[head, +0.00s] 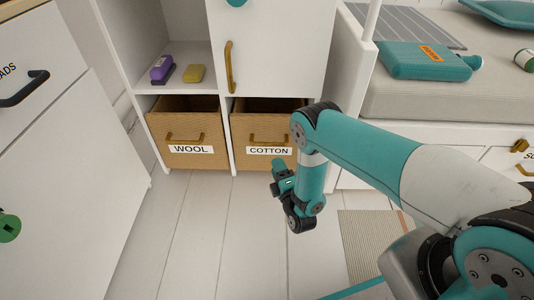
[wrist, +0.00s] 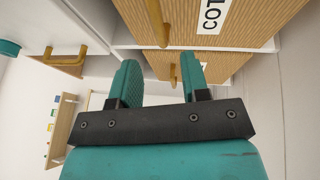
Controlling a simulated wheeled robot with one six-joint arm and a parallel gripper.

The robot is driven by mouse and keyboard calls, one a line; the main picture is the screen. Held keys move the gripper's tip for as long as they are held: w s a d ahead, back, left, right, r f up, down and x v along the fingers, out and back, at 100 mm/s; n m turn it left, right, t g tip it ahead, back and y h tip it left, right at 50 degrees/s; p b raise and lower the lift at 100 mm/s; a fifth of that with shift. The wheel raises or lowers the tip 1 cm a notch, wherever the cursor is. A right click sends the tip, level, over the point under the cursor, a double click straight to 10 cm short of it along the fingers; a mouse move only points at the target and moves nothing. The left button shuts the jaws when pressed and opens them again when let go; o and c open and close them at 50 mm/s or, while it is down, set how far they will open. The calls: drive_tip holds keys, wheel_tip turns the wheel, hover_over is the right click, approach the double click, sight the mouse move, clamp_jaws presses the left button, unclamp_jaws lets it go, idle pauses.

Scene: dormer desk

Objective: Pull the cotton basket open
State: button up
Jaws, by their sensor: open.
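The cotton basket (head: 240,136) is the right of two woven baskets at the bottom of the white cabinet, with a white COTTON label and a brass handle. My arm covers its right side in the head view. Its front looks level with the wool basket's. In the wrist view its handle (wrist: 157,22) lies above my fingertips in the picture, and part of its label (wrist: 213,14) shows. My gripper (wrist: 160,62) is open and empty, its fingers pointing towards the baskets. In the head view the gripper (head: 278,166) is low in front of the cotton basket. No contact with the handle shows.
The wool basket (head: 184,157) stands left of it; its handle (wrist: 173,76) shows between my fingers, farther off. A cabinet door with a brass handle (head: 229,67) is above. A drawer unit (head: 60,180) stands left, a bench (head: 440,96) right. The floor in front is clear.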

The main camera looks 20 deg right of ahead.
sight(267, 144)
drive_tip(key=b, duration=0.2)
drive_tip(key=w+b, duration=0.1)
drive_tip(key=b, duration=0.2)
drive_tip(key=shift+w+f, duration=0.1)
drive_tip(key=shift+f, duration=0.15)
drive_tip(key=b, duration=0.3)
drive_tip(key=shift+w, duration=0.1)
drive_tip(key=shift+r+b+x, duration=0.2)
drive_tip(key=shift+b+x, duration=0.75)
drive_tip(key=shift+x, duration=1.25)
drive_tip(key=shift+r+b+x, duration=0.2)
drive_tip(key=shift+b+x, duration=0.7)
drive_tip(key=shift+x, duration=1.3)
clamp_jaws()
